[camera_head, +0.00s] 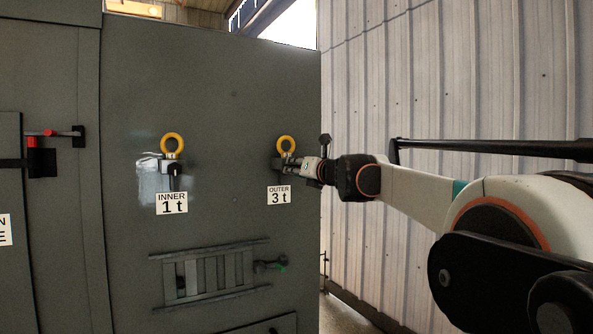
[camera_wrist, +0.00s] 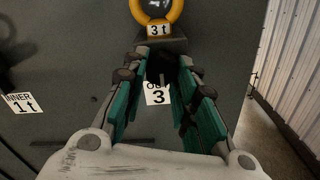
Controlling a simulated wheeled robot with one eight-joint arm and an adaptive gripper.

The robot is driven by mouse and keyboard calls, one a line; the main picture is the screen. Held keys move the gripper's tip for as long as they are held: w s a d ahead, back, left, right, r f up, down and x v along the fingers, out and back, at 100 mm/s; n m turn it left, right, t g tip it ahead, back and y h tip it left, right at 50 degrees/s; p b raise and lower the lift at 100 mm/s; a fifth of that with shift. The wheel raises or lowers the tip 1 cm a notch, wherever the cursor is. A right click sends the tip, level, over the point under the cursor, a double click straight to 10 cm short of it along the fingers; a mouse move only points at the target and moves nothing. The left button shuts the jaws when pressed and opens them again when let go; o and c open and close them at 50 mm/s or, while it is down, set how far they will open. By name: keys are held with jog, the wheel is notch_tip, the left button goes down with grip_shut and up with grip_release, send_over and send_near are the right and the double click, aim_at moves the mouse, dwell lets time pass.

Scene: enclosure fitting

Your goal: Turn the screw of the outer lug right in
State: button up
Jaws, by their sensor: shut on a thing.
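The outer lug is a yellow ring (camera_head: 286,145) on the grey enclosure wall, above a label reading OUTER 3 t (camera_head: 279,194). In the wrist view its ring (camera_wrist: 157,12) is at the top, with a 3 t tag below it. My gripper (camera_head: 287,163) reaches the lug from the right, just under the ring. In the wrist view its green-padded fingers (camera_wrist: 163,75) are closed around the dark screw (camera_wrist: 160,66) below the lug's block. The fingers hide part of the screw and the label, so how deep the screw sits cannot be told.
The inner lug (camera_head: 172,145) with its label INNER 1 t (camera_head: 171,203) is to the left. A slatted vent (camera_head: 208,276) and a small fitting (camera_head: 270,266) are lower on the wall. A corrugated wall (camera_head: 440,80) with a dark rail (camera_head: 480,147) stands on the right.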

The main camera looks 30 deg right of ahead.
jog(key=o, duration=1)
jog(key=shift+s, duration=0.1)
jog(key=shift+o, duration=0.2)
jog(key=shift+s+d, duration=0.1)
jog(key=shift+s, duration=0.05)
jog(key=s, duration=0.7)
jog(key=shift+s, duration=0.15)
jog(key=shift+d, duration=0.1)
